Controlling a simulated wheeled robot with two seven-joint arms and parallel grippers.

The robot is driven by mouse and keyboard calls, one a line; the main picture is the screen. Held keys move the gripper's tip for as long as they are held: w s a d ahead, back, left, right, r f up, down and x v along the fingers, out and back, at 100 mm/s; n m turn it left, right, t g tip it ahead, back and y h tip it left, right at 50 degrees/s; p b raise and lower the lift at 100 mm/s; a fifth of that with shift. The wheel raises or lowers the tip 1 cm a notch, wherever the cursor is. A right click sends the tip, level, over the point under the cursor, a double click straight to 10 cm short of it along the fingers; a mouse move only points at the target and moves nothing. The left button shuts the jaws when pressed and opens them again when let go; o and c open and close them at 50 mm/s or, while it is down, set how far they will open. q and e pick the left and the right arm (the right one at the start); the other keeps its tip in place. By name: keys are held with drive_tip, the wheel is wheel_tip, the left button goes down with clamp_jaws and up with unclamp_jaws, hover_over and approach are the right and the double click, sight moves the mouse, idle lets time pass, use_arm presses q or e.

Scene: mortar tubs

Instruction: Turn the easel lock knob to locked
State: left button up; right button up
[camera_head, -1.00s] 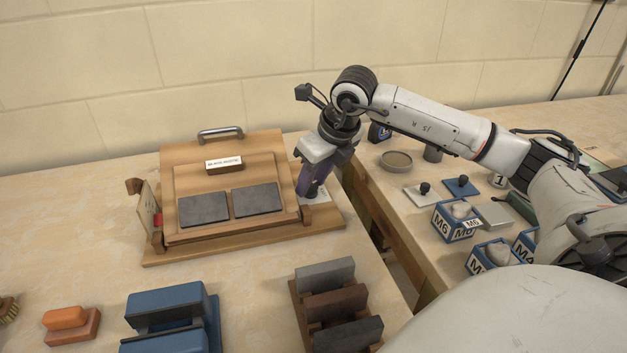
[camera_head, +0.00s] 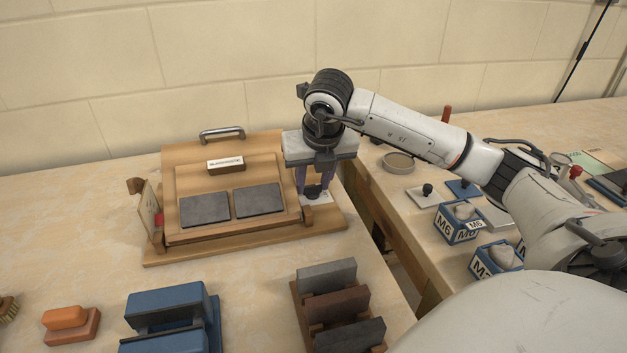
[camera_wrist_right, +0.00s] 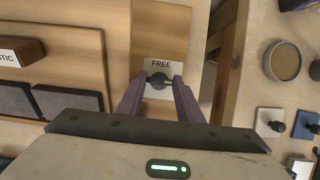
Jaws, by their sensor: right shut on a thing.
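The wooden easel (camera_head: 190,160) stands on the left table, with two dark grey slabs on its face and a metal handle on top. The lock knob (camera_head: 313,192) is a dark round knob on a pale plate at the easel's right side. In the right wrist view the knob (camera_wrist_right: 159,80) sits below the word "FREE" on its plate (camera_wrist_right: 160,65). My right gripper (camera_head: 314,186) points down over the plate, and its two purple fingers are shut on the knob, one on each side. They also show in the right wrist view (camera_wrist_right: 160,88). My left gripper is not in view.
Blue (camera_head: 167,308) and orange (camera_head: 66,322) blocks and a rack of bricks (camera_head: 328,291) stand in front of the easel. A gap separates the right table, which holds a round dish (camera_head: 398,163), small knobbed plates and blue M6 tubs (camera_head: 457,222).

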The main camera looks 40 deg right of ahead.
drive_tip(key=shift+r, duration=0.1)
drive_tip(key=o, duration=1.1)
drive_tip(key=shift+a, duration=0.15)
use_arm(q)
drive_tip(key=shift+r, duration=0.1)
use_arm(e)
drive_tip(key=shift+r, duration=0.1)
use_arm(q)
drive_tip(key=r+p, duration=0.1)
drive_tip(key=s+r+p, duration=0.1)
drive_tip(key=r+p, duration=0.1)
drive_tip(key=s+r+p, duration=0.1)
drive_tip(key=p, duration=0.1)
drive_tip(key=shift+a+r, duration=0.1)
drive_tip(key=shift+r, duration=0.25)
use_arm(e)
drive_tip(key=v, duration=0.7)
drive_tip(key=shift+s+r, duration=0.2)
drive_tip(key=shift+r, duration=0.15)
drive_tip(key=shift+d, duration=0.2)
